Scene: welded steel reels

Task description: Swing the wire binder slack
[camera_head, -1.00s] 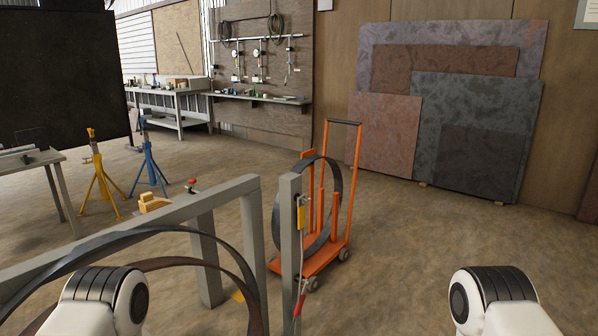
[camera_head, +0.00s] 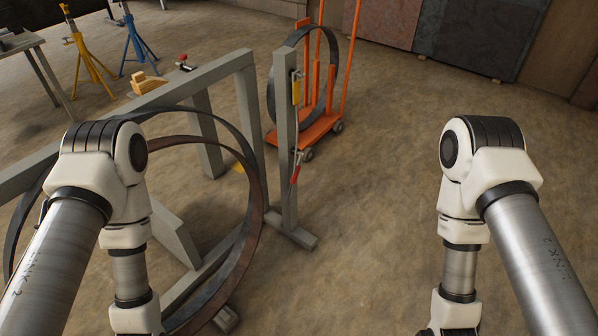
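What looks like the wire binder hangs on a grey upright post (camera_head: 288,150) right of the centre. It has a yellow part (camera_head: 296,88) near the top and a red handle (camera_head: 295,174) lower down, with a thin line between them. The handle points down along the post. Large steel hoops (camera_head: 258,205), one dark and one rusty, stand in the grey frame (camera_head: 170,98) at left. My two arms show at either side, but both grippers are below the picture edge.
An orange trolley (camera_head: 318,132) holding a dark steel ring (camera_head: 275,95) stands behind the post. Yellow (camera_head: 88,60) and blue (camera_head: 135,45) stands and a table (camera_head: 20,42) are at upper left. Slabs (camera_head: 470,35) lean on the back wall. Floor between post and right arm is clear.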

